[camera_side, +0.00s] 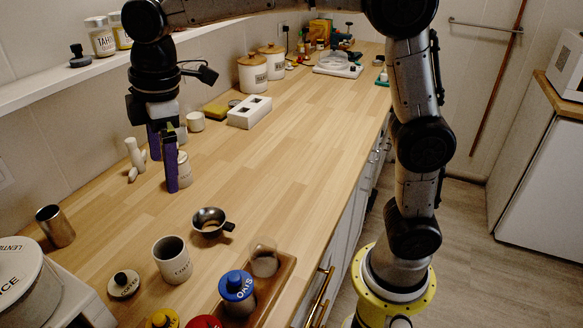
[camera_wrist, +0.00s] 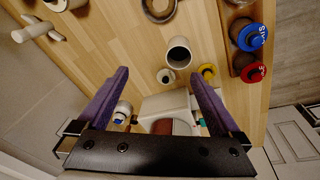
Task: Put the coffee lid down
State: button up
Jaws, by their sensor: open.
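The coffee lid (camera_side: 124,284) is a cream disc with a dark knob, lying on the counter knob up. It stands apart from the open, pale coffee canister (camera_side: 173,260) on its right. In the wrist view the lid (camera_wrist: 166,76) shows small, just below the canister (camera_wrist: 179,53). My gripper (camera_side: 162,175) has two purple fingers, spread apart with nothing between them. It is above the counter, behind the lid and canister in the side view. In the wrist view the lid appears between the fingertips (camera_wrist: 159,73), but farther off.
A steel cup (camera_side: 55,226) and a white canister (camera_side: 22,280) stand left of the lid. A metal strainer-like bowl (camera_side: 210,221) lies behind the canister. A wooden tray (camera_side: 284,274) holds a blue-lidded jar (camera_side: 237,286) and a glass. A pale jar (camera_side: 184,170) stands beside my fingers. The counter's middle is clear.

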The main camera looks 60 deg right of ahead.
jog(key=s+d+r+m+t, duration=0.1)
jog(key=s+d+m+t, duration=0.1)
jog(key=s+d+m, duration=0.7)
jog(key=s+d+f+m+t, duration=0.1)
jog(key=s+d+f, duration=0.1)
jog(key=s, duration=0.5)
jog(key=s+d+f+m+t, duration=0.1)
jog(key=s+d+f+m, duration=0.1)
jog(key=s, duration=0.5)
jog(key=shift+d+f+h, duration=0.3)
jog(key=shift+d+f, duration=0.5)
jog(key=shift+f, duration=0.05)
